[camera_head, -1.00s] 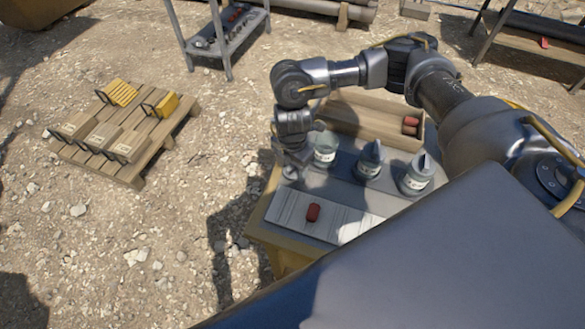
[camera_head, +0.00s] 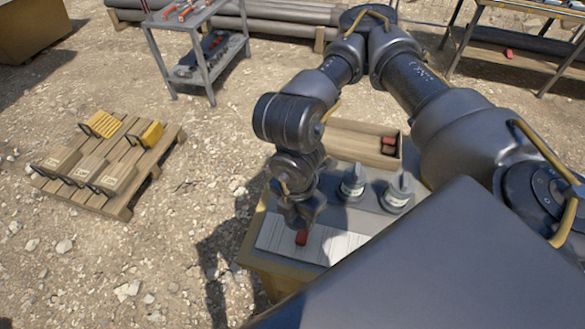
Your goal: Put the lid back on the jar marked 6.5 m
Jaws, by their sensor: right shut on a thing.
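My right gripper (camera_head: 299,220) points down over the pale slatted board (camera_head: 340,243) on the table. It is shut on a small red piece (camera_head: 301,237) at the board's left part; its fingers are mostly hidden by the wrist. Two glass jars with pale labels and pointed grey tops stand behind the board: a middle jar (camera_head: 352,184) and a right jar (camera_head: 397,194). The jar to their left is hidden behind my right arm. The label marks are too small to read. I cannot tell which thing is the lid. My left gripper is out of view.
A wooden tray (camera_head: 345,134) with red pieces stands behind the jars. A pallet (camera_head: 125,180) with boxes lies on the ground at left. A tool cart (camera_head: 205,55) stands behind. My body covers the table's front right.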

